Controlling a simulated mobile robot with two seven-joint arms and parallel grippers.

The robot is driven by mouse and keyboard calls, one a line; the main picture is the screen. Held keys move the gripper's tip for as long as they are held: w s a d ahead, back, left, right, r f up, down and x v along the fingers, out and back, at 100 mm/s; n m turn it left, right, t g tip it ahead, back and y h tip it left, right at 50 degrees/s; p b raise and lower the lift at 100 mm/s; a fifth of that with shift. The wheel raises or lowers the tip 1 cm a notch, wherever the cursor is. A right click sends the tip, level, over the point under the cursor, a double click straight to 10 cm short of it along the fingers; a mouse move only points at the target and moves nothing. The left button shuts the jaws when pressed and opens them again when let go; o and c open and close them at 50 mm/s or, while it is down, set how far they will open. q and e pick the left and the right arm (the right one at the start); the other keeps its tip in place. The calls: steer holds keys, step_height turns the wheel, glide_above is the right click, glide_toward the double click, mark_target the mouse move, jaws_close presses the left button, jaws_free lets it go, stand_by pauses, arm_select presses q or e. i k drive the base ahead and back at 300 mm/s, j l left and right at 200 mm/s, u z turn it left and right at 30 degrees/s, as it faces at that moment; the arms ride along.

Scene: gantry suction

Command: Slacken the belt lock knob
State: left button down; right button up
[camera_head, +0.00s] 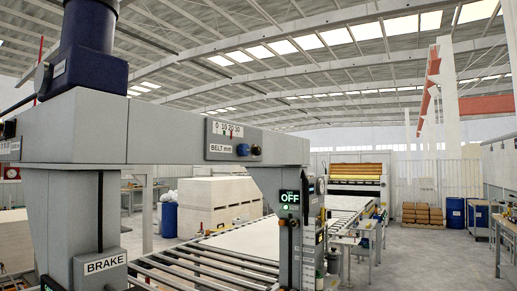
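A grey gantry beam (150,133) crosses the left and middle of the head view. On its face is a dark panel labelled "BELT mm" (217,147) under a white scale (228,129) marked 0 to 30. A blue knob (242,150) sits on this panel, with a smaller dark knob (256,150) just right of it. Neither is labelled as the lock, so I cannot tell which one it is. Nothing touches either knob. Neither of my grippers is in view.
A dark blue motor (88,40) stands on the beam's left part. A "BRAKE" label (103,264) is on the left post. The right post carries a display reading "OFF" (289,197). A roller conveyor (200,265) runs beneath. Air before the beam is clear.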

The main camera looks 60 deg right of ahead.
mark_target(257, 151)
steer(key=z, duration=1.6)
